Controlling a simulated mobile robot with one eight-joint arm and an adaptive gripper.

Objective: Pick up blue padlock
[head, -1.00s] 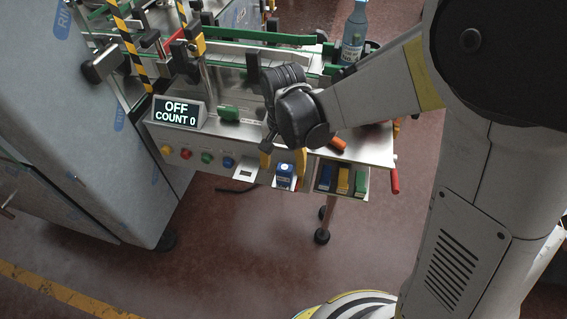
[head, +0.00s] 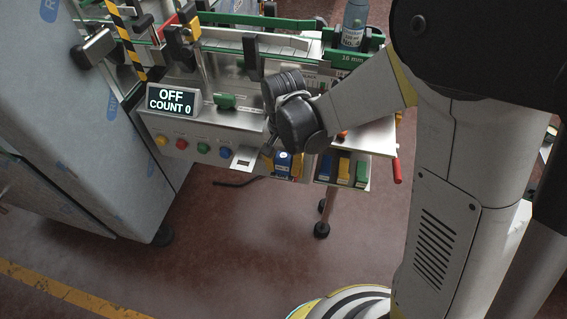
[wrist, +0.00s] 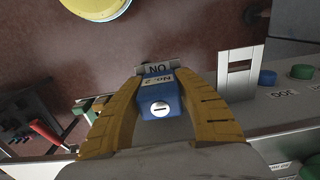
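The blue padlock (head: 283,158) is at the front edge of the machine's control panel, right of the metal hasp plate. In the head view my gripper (head: 283,167) reaches down over the panel edge. The padlock's shackle cannot be made out.
The slotted hasp plate (head: 242,159) is close beside the padlock; coloured buttons (head: 203,148) continue left. A black holder (head: 342,172) with blue, yellow and green items stands right, then a red handle (head: 397,170). The floor in front is clear.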

